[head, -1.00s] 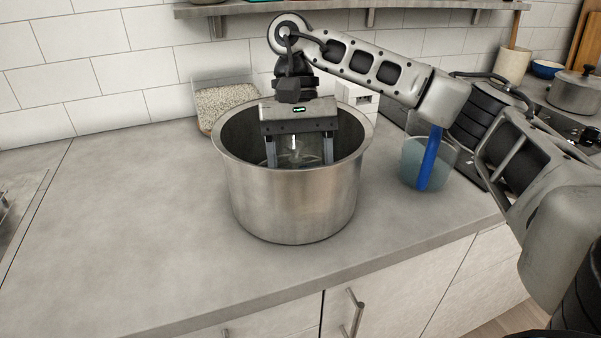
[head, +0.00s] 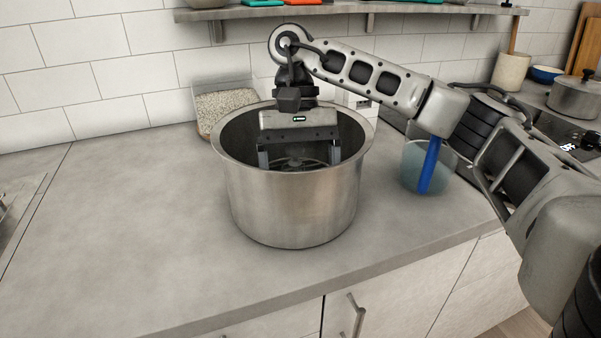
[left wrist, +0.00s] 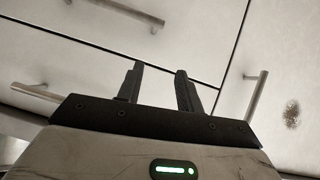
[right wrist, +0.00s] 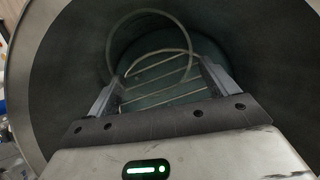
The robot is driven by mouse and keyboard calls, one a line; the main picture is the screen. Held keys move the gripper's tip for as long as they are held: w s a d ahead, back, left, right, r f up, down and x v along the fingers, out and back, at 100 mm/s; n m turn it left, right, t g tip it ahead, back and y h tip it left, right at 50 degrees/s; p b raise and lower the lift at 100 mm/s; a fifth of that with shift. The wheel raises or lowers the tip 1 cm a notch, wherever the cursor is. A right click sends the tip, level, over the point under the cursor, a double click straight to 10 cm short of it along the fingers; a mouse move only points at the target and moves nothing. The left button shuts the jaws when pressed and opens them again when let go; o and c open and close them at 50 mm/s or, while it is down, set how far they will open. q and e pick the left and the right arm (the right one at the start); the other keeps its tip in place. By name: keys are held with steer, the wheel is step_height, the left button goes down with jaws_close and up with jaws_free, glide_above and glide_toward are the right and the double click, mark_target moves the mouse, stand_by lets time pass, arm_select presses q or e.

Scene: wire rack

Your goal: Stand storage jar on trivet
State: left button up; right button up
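A large steel pot (head: 292,205) stands on the counter. My right gripper (head: 299,158) reaches down into it from the back; its fingers are apart. In the right wrist view, pale parallel wires of the trivet (right wrist: 165,81) show low inside the pot, between the fingers. A thin round outline (right wrist: 150,12) beyond them appears to be the rim of a clear storage jar; its walls are hard to make out, and I cannot tell how it rests on the wires. My left gripper (left wrist: 158,85) is open and empty before the cabinet fronts, out of the head view.
A clear box of pale grains (head: 226,106) stands behind the pot. A bluish clear container (head: 412,170) with a blue stick is to its right. A shelf (head: 350,9) runs above. The counter (head: 120,230) is free at left. A lidded pot (head: 577,92) stands far right.

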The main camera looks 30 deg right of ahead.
steer(key=shift+r, duration=0.2)
steer(key=p+v, duration=0.3)
steer(key=v, duration=0.3)
steer(key=p+v, duration=0.3)
steer(key=v, duration=0.3)
steer(key=shift+s+a+r, duration=0.1)
steer(key=shift+s+a, duration=0.05)
steer(key=shift+s, duration=0.1)
steer(key=shift+w+r, duration=0.1)
steer(key=shift+r, duration=0.1)
arm_select(q)
steer(key=shift+s+a+r+m+g+y, duration=0.15)
steer(key=shift+a+r+m+g, duration=0.1)
steer(key=shift+r, duration=0.2)
steer(key=shift+s+a+r+m+g+y, duration=0.15)
steer(key=shift+a+r, duration=0.1)
steer(key=shift+r, duration=0.15)
arm_select(e)
steer(key=shift+w+r, duration=0.1)
